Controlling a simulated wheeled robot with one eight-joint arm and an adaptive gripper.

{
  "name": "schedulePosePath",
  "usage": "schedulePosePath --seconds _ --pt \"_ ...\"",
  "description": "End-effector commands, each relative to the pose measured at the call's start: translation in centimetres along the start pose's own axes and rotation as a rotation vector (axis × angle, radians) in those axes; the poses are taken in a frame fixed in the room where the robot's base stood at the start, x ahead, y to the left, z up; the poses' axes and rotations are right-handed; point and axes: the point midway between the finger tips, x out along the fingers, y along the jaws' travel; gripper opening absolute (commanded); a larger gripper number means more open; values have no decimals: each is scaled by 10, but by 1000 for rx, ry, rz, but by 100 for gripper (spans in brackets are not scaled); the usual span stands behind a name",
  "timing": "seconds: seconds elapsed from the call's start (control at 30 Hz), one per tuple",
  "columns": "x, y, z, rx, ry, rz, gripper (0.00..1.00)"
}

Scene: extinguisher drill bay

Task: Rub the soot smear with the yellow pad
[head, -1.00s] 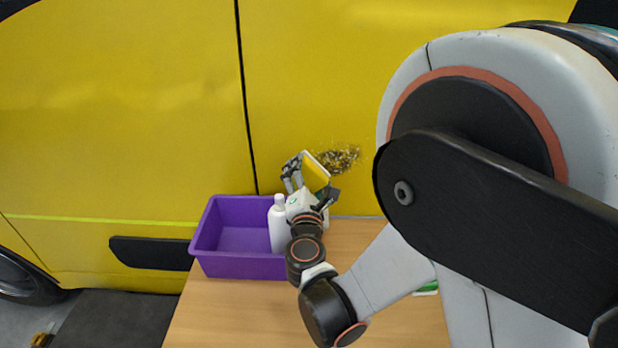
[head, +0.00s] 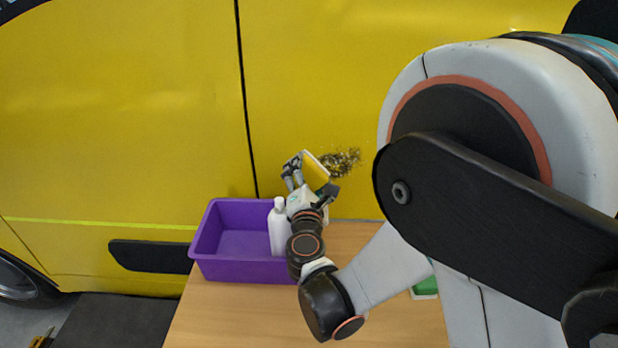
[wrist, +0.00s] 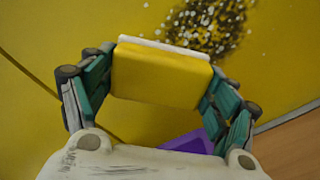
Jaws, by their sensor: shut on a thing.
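The soot smear (head: 343,161) is a dark speckled patch on the yellow vehicle panel (head: 310,80). In the wrist view the smear (wrist: 207,25) shows just beyond the pad, with pale dots around it. My gripper (head: 312,178) is shut on the yellow pad (head: 316,171), which has a white layer on its far side. In the wrist view the pad (wrist: 160,76) sits between both fingers. The pad is at the lower left edge of the smear in the head view. I cannot tell whether its white face touches the panel.
A purple bin (head: 235,269) stands on the wooden table (head: 250,315), with a white bottle (head: 279,230) at its right side. A green item (head: 425,287) is partly hidden behind my arm. A dark mat (head: 115,320) lies at lower left. The table's front middle is clear.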

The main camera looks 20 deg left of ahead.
Motion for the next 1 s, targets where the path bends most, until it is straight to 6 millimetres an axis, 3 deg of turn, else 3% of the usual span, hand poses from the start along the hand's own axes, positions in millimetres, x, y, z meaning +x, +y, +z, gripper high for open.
schedulePosePath --seconds 0.33,1.0 --pt "3 -2 2 0 -1 -1 61" --pt "1 -27 31 0 -1 -1 61"
